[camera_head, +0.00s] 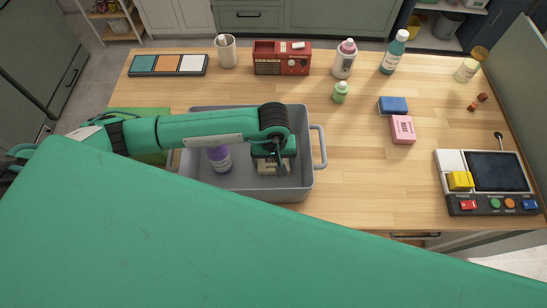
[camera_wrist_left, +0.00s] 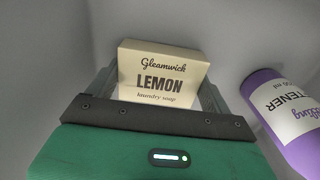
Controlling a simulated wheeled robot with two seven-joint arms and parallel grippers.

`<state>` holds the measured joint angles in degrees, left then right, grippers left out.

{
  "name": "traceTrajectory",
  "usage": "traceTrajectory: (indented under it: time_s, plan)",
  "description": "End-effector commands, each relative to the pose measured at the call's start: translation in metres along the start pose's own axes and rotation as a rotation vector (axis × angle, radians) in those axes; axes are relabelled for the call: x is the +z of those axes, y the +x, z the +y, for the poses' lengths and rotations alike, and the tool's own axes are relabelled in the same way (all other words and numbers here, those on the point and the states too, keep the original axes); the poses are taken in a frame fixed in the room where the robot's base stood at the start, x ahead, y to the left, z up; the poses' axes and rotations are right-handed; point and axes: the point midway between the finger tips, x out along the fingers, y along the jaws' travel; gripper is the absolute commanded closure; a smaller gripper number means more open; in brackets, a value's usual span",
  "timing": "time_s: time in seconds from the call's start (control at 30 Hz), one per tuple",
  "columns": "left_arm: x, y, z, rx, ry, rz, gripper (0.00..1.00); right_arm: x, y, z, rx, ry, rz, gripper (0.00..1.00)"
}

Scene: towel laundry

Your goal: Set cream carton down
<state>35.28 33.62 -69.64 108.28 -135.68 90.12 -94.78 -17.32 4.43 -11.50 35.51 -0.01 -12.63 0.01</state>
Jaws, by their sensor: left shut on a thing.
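The cream carton (camera_wrist_left: 163,72), lettered "Gleamwick LEMON laundry soap", is between the two fingers of my left gripper (camera_wrist_left: 158,88), which is shut on it. In the head view, my left gripper (camera_head: 273,158) is over the right half of a grey bin (camera_head: 304,190), and the carton (camera_head: 268,168) shows partly beneath it. I cannot tell whether the carton touches the bin floor. A purple bottle with a white label (camera_head: 220,160) is in the bin to the left of the carton; it also shows at the right of the wrist view (camera_wrist_left: 285,112). My right gripper is not in view.
The bin has a handle (camera_head: 320,147) at its right. Right of it are a pink box (camera_head: 403,130), a blue sponge (camera_head: 393,105) and a button panel (camera_head: 487,182). Behind are a red radio (camera_head: 281,58) and several bottles. Wooden table between bin and panel is clear.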

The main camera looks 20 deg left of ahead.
Motion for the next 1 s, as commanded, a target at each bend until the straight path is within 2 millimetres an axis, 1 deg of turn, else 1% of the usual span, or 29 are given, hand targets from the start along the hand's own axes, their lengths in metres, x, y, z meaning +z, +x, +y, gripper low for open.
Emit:
traceTrajectory:
  time_s: [0.1, 0.13, 0.2, 0.4, 0.53, 0.57, 0.67, 0.8, 1.0]
  plan:
    - [0.0, 0.004, 0.0, 0.0, 0.0, 0.001, 0.43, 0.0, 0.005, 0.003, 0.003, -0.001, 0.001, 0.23]
    - [0.0, 0.002, 0.0, 0.0, 0.0, 0.0, 0.11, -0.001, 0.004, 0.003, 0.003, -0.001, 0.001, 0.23]
    - [0.0, 0.002, 0.0, -0.001, 0.0, 0.0, 0.0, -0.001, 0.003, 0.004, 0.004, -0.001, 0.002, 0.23]
    - [0.0, 0.002, 0.0, -0.001, 0.0, 0.0, 0.0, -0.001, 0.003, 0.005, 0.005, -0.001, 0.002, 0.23]
    - [0.0, -0.003, 0.0, -0.001, 0.0, 0.0, 0.0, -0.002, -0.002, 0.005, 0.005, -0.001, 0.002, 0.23]
    - [-0.001, -0.003, 0.0, 0.001, 0.0, 0.001, 0.0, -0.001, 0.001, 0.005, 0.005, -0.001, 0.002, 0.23]
    - [-0.002, -0.016, 0.0, 0.003, 0.002, 0.005, 0.0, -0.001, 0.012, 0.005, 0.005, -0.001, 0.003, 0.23]
    - [-0.002, -0.045, 0.001, 0.004, 0.003, 0.007, 0.0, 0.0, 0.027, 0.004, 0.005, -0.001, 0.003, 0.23]
    - [-0.002, -0.085, 0.001, 0.003, 0.001, 0.006, 0.0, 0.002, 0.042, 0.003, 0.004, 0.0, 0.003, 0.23]
